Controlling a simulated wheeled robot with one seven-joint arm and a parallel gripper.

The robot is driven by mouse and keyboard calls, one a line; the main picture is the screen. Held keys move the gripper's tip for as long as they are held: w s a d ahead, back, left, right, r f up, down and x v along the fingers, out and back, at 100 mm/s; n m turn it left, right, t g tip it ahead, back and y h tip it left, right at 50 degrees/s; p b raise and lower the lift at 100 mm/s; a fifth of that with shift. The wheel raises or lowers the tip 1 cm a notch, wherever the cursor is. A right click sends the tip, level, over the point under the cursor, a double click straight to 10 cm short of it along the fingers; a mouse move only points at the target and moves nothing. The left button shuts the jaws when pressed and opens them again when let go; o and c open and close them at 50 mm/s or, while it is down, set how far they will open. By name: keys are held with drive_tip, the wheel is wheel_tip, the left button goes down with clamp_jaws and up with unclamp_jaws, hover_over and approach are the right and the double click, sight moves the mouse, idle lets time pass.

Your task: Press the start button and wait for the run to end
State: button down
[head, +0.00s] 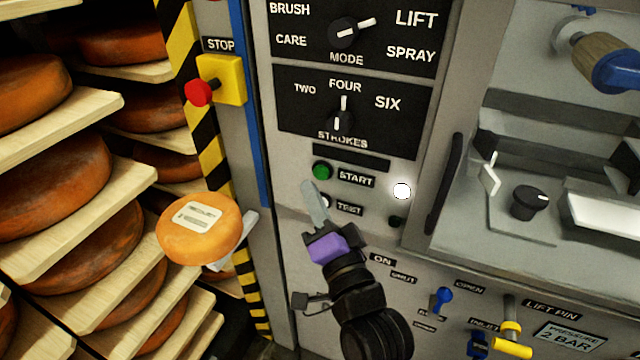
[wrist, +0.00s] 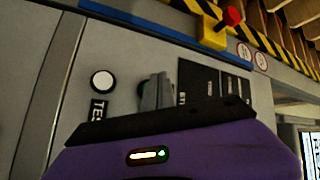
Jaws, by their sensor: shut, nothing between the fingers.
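The green start button (head: 322,170) is on the grey panel beside its START label, in the head view. My gripper (head: 310,186) is shut and empty, its fingertips just below and left of the button in the picture; I cannot tell whether they touch the panel. The white test button (wrist: 103,80) shows in the wrist view, left of my shut fingers (wrist: 157,90), which cover most of the start button's area there. A round white lamp (head: 401,191) glows right of the START label. The strokes knob (head: 340,118) points to FOUR.
A red stop button (head: 199,93) on a yellow box is at upper left. The mode knob (head: 345,32) is above. An orange cheese wheel (head: 198,228) with a white label is left of my gripper, before racks of cheeses. Blue and yellow valves (head: 508,345) are lower right.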

sight(321, 173)
drive_tip(key=shift+w+d+b, duration=0.2)
drive_tip(key=shift+w+b, duration=0.3)
drive_tip(key=shift+w, duration=0.1)
drive_tip(key=shift+w, duration=0.15)
idle(1.7)
drive_tip(key=shift+w+d+b, duration=0.15)
drive_tip(key=shift+w+b, duration=0.15)
drive_tip(key=shift+b, duration=0.1)
